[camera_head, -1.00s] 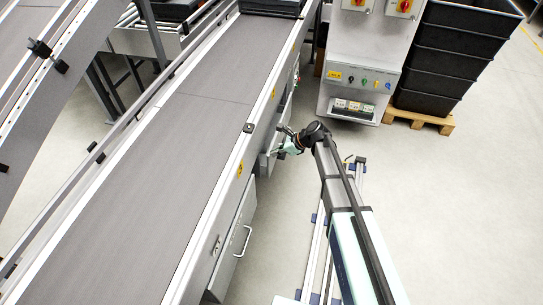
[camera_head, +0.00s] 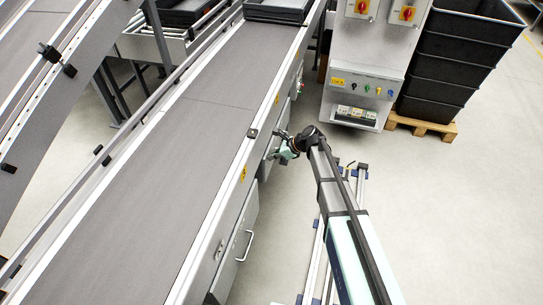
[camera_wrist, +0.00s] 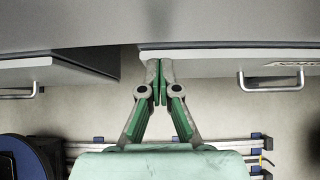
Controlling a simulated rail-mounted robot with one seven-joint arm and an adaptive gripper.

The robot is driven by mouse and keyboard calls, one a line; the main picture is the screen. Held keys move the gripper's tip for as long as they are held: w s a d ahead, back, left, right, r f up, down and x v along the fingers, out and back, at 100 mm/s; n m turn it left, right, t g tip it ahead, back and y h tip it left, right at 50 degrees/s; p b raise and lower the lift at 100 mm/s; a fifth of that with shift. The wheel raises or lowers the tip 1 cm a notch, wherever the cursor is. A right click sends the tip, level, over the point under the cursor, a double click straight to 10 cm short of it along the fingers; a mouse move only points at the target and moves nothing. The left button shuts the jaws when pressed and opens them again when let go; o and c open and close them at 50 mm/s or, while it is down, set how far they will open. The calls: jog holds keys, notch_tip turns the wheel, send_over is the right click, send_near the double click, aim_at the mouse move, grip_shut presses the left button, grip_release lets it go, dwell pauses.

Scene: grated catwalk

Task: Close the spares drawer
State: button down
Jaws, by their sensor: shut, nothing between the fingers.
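My gripper (camera_wrist: 157,70) is shut and empty. In the wrist view its fingertips are at the left end of a grey drawer front (camera_wrist: 210,62), apparently against it. This drawer has a bar handle (camera_wrist: 270,86) to the right of the fingers and a pale label (camera_wrist: 290,64), too slanted to read, so I cannot confirm that it is the spares drawer. In the head view my gripper (camera_head: 286,147) is beside the conveyor's right side, and this drawer (camera_head: 266,168) is partly hidden there. How far it stands out is unclear.
A second drawer (camera_wrist: 25,65) with a handle is to the left in the wrist view; in the head view it is nearer (camera_head: 236,245). The conveyor belt (camera_head: 150,170) runs above. A control cabinet (camera_head: 365,60) and stacked black crates (camera_head: 455,65) stand beyond. The floor to the right is clear.

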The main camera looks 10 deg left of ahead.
jog(key=d+f+v, duration=0.2)
jog(key=v, duration=1.1)
jog(key=s+d+f+n+g+h, duration=0.1)
jog(key=s+d+f+n+h, duration=0.2)
jog(key=s+d+f+n, duration=0.65)
jog(key=s+d+f+n+g+h, duration=0.25)
jog(key=s+d+f+n, duration=0.35)
jog(key=s+f, duration=0.55)
jog(key=s+d+f+n+g+h, duration=0.1)
jog(key=s+d+f, duration=0.1)
jog(key=s, duration=0.8)
jog(key=s+d+f+n+g+h, duration=0.1)
jog(key=s+d, duration=0.3)
jog(key=s, duration=0.6)
jog(key=s+d+f+n+g+h, duration=0.1)
jog(key=s+d+f, duration=0.2)
jog(key=s, duration=0.7)
jog(key=shift+g, duration=0.35)
jog(key=shift+w+f+h, duration=0.1)
jog(key=shift+f+h, duration=0.05)
jog(key=shift+h, duration=0.1)
